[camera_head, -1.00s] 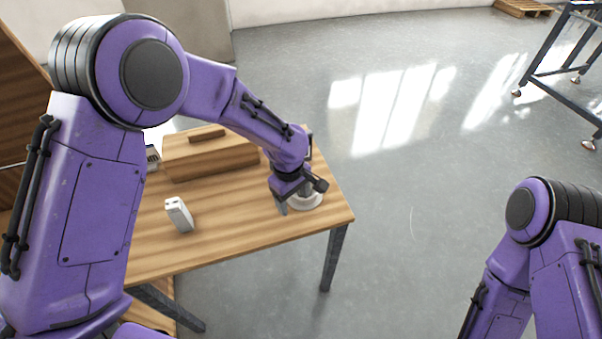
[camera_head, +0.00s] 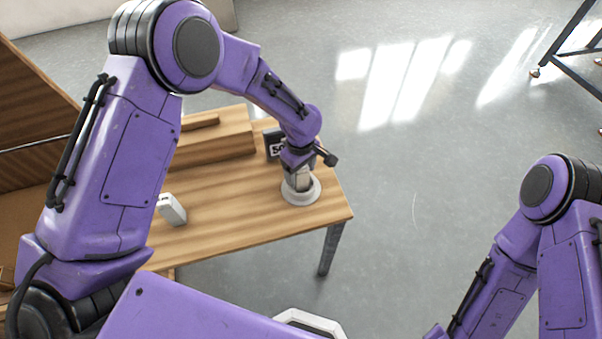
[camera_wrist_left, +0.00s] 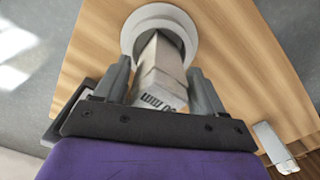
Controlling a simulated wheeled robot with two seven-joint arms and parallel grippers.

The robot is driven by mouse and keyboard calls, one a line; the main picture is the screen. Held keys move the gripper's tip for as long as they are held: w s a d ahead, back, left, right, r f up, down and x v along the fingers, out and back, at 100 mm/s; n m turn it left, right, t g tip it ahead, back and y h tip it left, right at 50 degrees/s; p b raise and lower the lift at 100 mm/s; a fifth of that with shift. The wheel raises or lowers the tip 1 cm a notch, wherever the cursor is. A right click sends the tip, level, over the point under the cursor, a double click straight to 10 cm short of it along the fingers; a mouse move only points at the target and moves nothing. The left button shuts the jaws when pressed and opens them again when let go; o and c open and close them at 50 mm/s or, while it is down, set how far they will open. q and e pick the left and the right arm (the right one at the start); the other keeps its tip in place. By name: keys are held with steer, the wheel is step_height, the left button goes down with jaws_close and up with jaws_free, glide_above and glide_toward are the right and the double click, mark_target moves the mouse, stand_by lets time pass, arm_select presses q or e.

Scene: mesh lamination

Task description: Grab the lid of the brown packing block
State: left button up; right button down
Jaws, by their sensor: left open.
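The brown packing block (camera_head: 225,145) is a wood-coloured block at the back of the table, partly hidden by my left arm. A narrow brown bar (camera_head: 200,122), perhaps the lid or its handle, lies on its top. My left gripper (camera_head: 298,182) is at the table's right end, away from the brown block. In the left wrist view its open fingers (camera_wrist_left: 160,82) stand either side of a pale grey block (camera_wrist_left: 163,65) with printed lettering. That block stands at a round white dish (camera_head: 301,194). My right gripper is not in view.
A small white box (camera_head: 172,210) lies on the wooden table (camera_head: 235,215), left of the dish. A dark sign with white lettering (camera_head: 274,143) stands behind my left gripper. The table's front middle is clear. Open floor lies to the right.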

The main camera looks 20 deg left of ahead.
arm_select(q)
step_height(320, 180, down, 2)
steer(key=shift+w+f, duration=0.1)
steer(key=shift+f, duration=0.15)
steer(key=shift+r, duration=0.1)
steer(key=shift+c, duration=1)
steer(key=c, duration=1)
steer(key=shift+c, duration=0.2)
steer(key=shift+r, duration=0.1)
